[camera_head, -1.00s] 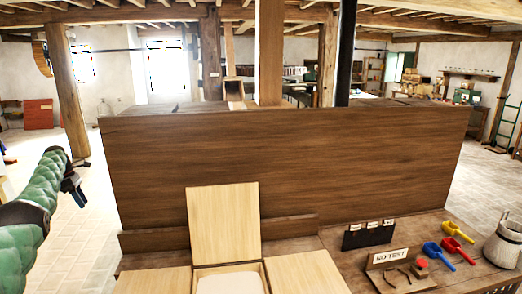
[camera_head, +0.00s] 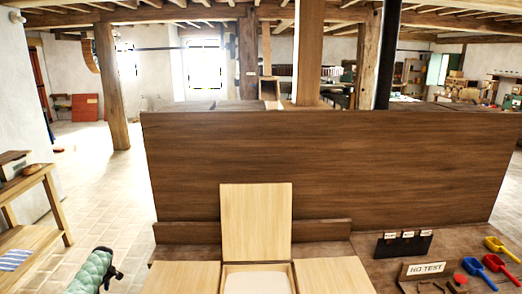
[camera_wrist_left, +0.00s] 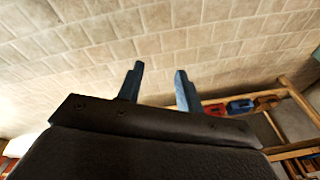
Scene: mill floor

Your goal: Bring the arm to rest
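My left arm shows in green padding at the bottom left of the head view, with the dark left gripper (camera_head: 112,272) at its end, low over the floor beside the bench. In the left wrist view the two bluish fingers of this gripper (camera_wrist_left: 158,78) stand apart with nothing between them, so it is open. Beyond them is the pale tiled floor (camera_wrist_left: 150,38). My right arm and right gripper are not in view.
A bench with a tall brown back panel (camera_head: 330,165) fills the middle. On it are an open pale wooden box (camera_head: 256,222), a NO TEST sign (camera_head: 427,268) and coloured scoops (camera_head: 500,248). A wooden table (camera_head: 32,220) stands at left. Floor (camera_head: 110,190) between is clear.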

